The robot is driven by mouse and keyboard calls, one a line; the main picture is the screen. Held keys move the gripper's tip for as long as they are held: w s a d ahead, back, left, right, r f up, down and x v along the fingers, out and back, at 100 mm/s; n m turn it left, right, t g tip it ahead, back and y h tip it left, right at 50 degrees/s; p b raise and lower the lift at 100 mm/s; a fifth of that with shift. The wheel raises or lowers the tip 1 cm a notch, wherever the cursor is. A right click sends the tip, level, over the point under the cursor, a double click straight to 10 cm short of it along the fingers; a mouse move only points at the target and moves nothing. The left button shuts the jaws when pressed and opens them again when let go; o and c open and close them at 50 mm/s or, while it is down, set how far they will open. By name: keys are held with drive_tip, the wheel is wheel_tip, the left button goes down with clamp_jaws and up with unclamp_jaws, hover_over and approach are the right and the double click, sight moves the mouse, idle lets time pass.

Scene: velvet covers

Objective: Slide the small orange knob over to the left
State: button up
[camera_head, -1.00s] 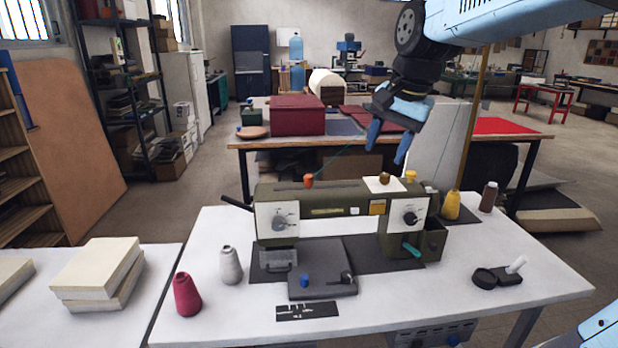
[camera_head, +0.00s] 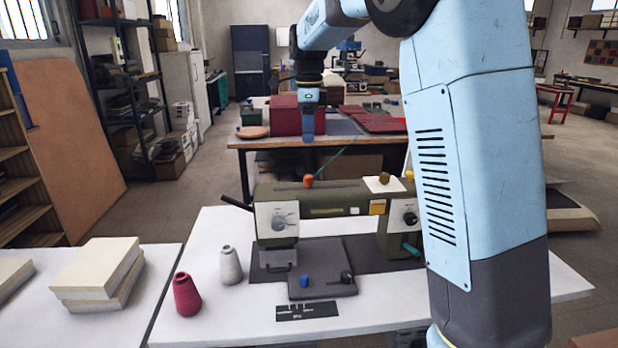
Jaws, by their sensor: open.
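The small orange knob (camera_head: 308,181) stands upright on top of the olive-green sewing machine (camera_head: 345,197), left of its middle. A dark slot shows in the machine's top by the knob, running to its left. My gripper (camera_head: 307,138) points down above the knob, apart from it in the picture. I see the gripper edge-on, so one finger covers the other; it is open, with nothing seen in it. How far it is from the knob in depth is hard to tell.
A brown knob (camera_head: 384,179) on a white plate and a yellow knob (camera_head: 409,175) stand further right on the machine. A grey cone (camera_head: 230,265) and a red cone (camera_head: 186,295) stand on the white table (camera_head: 215,322).

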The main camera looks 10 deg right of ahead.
sight(309, 175)
wheel_tip(309, 175, down, 14)
drive_tip(key=shift+r, duration=0.15)
idle(0.4)
clamp_jaws()
idle(0.5)
